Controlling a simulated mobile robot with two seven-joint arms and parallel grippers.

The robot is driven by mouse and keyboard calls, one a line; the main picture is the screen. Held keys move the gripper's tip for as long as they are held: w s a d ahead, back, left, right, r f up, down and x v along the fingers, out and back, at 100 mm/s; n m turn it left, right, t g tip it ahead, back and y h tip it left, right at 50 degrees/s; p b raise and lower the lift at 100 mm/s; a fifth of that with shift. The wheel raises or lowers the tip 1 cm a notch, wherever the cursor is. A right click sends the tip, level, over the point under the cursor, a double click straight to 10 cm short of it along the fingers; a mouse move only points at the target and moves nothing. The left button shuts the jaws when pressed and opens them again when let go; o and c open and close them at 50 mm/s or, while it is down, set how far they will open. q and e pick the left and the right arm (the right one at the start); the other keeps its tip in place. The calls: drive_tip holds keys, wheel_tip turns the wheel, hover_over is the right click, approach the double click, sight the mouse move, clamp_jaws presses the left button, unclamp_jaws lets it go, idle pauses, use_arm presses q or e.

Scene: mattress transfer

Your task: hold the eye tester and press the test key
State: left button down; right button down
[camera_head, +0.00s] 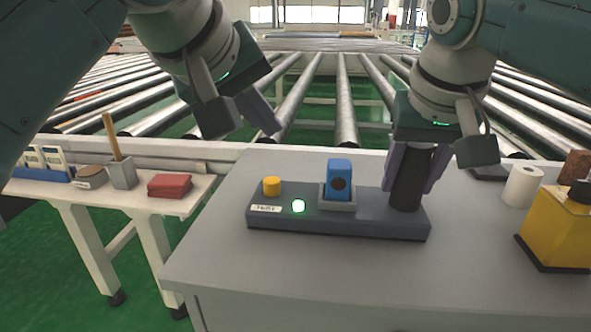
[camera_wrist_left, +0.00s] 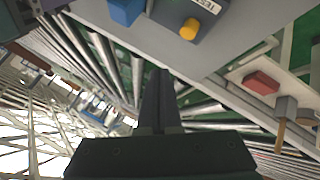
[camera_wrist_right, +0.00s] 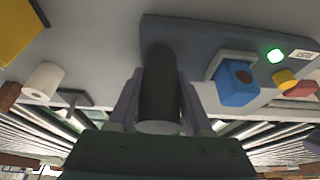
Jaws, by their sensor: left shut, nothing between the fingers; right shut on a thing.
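The eye tester is a dark grey base (camera_head: 380,222) on the grey table. It carries a yellow key (camera_head: 271,187) beside a label, a lit green lamp (camera_head: 299,206), a blue block (camera_head: 340,176) with a dark round spot in a grey holder, and a black upright cylinder (camera_head: 405,185) at its right end. My right gripper (camera_head: 408,180) is shut on the black cylinder, which also stands between its fingers in the right wrist view (camera_wrist_right: 160,90). My left gripper (camera_head: 272,130) is shut and empty, raised behind and above the tester, apart from it. The yellow key shows in the left wrist view (camera_wrist_left: 189,29).
A white roll (camera_head: 522,186) and a yellow container (camera_head: 556,228) stand at the table's right. A side bench at left holds a red block (camera_head: 170,186) and other small items. A roller conveyor (camera_head: 345,100) lies behind. The table front is clear.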

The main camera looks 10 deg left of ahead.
drive_tip(key=shift+r, duration=0.1)
drive_tip(key=shift+c, duration=1.2)
unclamp_jaws()
